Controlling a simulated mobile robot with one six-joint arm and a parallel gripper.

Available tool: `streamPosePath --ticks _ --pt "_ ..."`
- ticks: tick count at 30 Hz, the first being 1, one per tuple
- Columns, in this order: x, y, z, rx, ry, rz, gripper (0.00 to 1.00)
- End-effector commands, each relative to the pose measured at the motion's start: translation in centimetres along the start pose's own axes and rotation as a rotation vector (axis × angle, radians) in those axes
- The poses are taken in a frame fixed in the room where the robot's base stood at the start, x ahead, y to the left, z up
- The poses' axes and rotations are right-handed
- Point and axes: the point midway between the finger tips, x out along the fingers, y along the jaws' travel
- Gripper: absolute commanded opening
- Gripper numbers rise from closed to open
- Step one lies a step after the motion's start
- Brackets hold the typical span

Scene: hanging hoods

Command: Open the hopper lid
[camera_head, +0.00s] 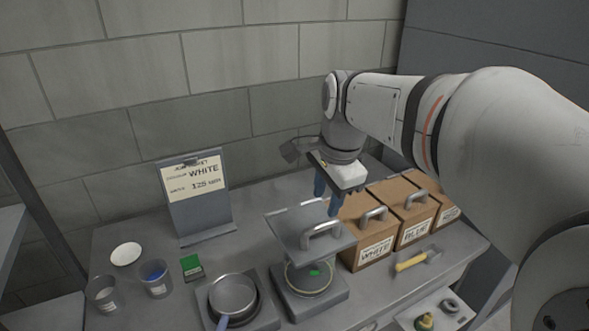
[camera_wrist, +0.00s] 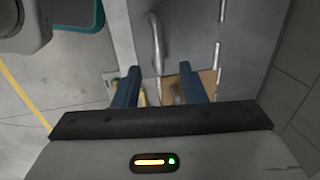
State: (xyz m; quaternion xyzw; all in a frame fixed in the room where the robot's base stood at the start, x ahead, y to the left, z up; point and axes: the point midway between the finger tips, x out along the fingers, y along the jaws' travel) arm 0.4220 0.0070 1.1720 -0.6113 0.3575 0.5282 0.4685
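A grey plate (camera_head: 285,226) with a metal bar handle (camera_head: 323,229), which looks like the hopper lid, sits tilted above a round-topped device (camera_head: 308,279) on the bench. What supports the plate is hidden. My gripper (camera_head: 328,205) points down just above and behind the handle, with blue fingers spread. In the wrist view my gripper (camera_wrist: 157,72) is open, with nothing held between the fingertips. A curved metal handle (camera_wrist: 157,45) shows just beyond them, on a grey surface. I cannot tell whether a finger touches the plate.
Brown boxes with handles, labelled WHITE (camera_head: 366,232) and BLUE (camera_head: 411,210), stand close at the right. A yellow-handled tool (camera_head: 411,262) lies before them. A pan (camera_head: 233,295), cups (camera_head: 156,279) and a sign (camera_head: 196,200) stand at the left.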

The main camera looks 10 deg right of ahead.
Motion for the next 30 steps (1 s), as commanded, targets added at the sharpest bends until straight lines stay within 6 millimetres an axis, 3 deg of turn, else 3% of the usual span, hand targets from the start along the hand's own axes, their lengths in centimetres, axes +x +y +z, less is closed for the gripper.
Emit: streamPosePath --ticks 15,26,30 --pt "6.9 -0.1 0.1 0.012 -0.002 0.003 0.38" --pt "7.6 -0.1 0.1 0.01 -0.001 0.0 0.38" --pt "7.6 -0.1 0.1 0.009 -0.001 0.0 0.27"
